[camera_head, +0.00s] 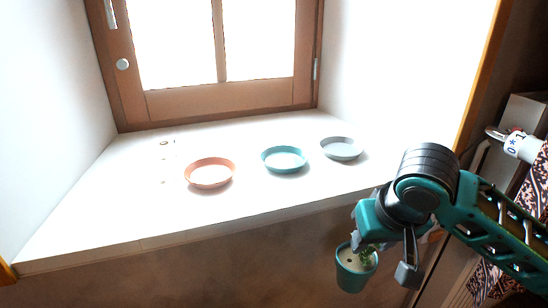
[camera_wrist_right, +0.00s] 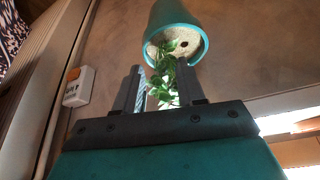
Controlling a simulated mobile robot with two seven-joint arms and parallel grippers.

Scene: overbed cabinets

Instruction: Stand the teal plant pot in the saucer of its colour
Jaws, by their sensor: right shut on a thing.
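The teal plant pot (camera_head: 352,278) holds pale soil and a small green plant. In the right wrist view the pot (camera_wrist_right: 172,18) shows at the top, with the leaves between the fingers of my right gripper (camera_wrist_right: 160,72). The exact contact is partly hidden. The teal saucer (camera_head: 284,170) lies on the white sill, empty, between two others, to the upper left of the pot. My left gripper is out of view.
An orange saucer (camera_head: 210,184) lies left of the teal one, and a grey saucer (camera_head: 342,159) right of it, both empty. The white sill (camera_head: 110,215) has a front edge between pot and saucers. A brown-framed window (camera_head: 210,100) stands behind.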

